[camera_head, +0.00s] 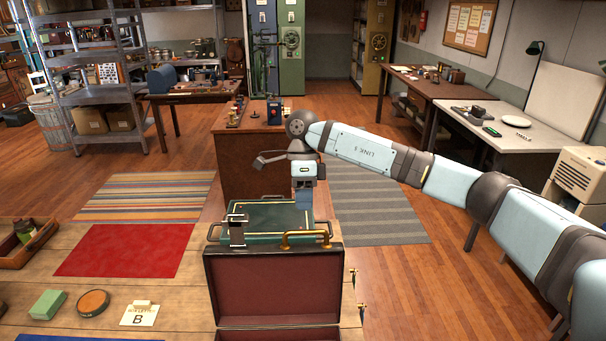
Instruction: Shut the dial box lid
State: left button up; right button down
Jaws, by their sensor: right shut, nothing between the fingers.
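A dark case with maroon lining, which I take as the dial box, stands open at the bottom centre. Its lid (273,285) stands upright, lining toward me. Only a strip of the box body (278,334) shows at the lower picture edge; no dial is visible. A brass handle (305,240) shows at the lid's top edge. My right gripper (304,207) points down beyond the lid, over the right side of a green metal-handled panel (272,216). It is shut and empty; I cannot tell whether it touches anything. My left gripper is not in view.
Left on the wooden table are a red mat (125,250), a green block (48,304), a round orange-topped tin (93,303), a card marked B (139,314) and a wooden tray (28,243). A brown cabinet (250,165) stands behind. Small brass fittings (361,312) stick out at right.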

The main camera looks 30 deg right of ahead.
aim_at(305, 244)
jog(key=s, duration=0.1)
jog(key=s+a+f+p, duration=0.1)
jog(key=s+a, duration=0.1)
jog(key=s, duration=0.1)
jog(key=shift+f+p, duration=0.2)
jog(key=shift+p, duration=0.1)
